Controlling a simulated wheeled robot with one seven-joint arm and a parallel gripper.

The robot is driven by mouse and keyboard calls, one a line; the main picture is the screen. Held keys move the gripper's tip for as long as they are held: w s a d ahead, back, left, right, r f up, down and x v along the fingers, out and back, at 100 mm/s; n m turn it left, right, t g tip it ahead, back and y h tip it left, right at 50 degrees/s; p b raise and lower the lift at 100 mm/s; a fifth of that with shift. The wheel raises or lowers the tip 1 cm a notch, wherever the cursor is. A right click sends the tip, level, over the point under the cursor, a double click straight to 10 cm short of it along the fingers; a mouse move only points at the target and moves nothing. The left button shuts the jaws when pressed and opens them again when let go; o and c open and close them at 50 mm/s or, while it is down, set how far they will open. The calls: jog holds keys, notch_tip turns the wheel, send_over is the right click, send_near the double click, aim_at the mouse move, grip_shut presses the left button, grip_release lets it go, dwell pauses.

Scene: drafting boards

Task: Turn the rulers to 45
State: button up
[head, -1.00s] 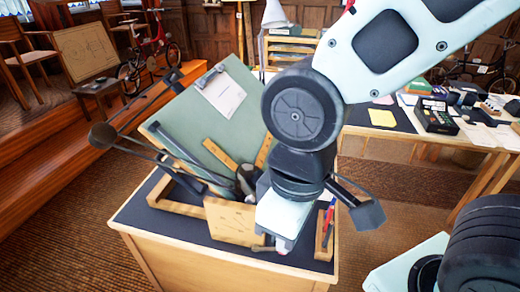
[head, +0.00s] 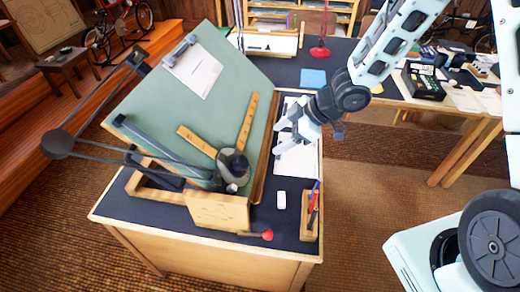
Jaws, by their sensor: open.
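The green drafting board (head: 205,110) stands tilted on the desk. Two wooden rulers are joined at a dark round head (head: 233,164) near the board's lower right. One ruler (head: 248,120) runs up and slightly right. The other ruler (head: 196,141) runs up and left. The angle reading on the head is too small to make out. My gripper (head: 284,134) is right of the upright ruler, near the board's right edge and above white paper on the desk. Its fingers are apart and hold nothing, and it does not touch the rulers.
A wooden block (head: 218,211), a red-knobbed lever (head: 266,235), a white eraser (head: 281,199) and a pen tray (head: 308,225) are at the desk's front. A white sheet (head: 194,72) is clipped on the board. A red lamp (head: 320,50) stands behind.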

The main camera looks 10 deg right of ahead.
jog(key=d+y, duration=0.1)
jog(key=p, duration=0.2)
send_near(244, 162)
jog(key=x, duration=1)
jog(key=shift+w+a, duration=0.1)
jog(key=shift+a, duration=0.05)
jog(key=c, duration=1.4)
jog(key=shift+n+b, duration=0.3)
jog(key=shift+b, duration=0.1)
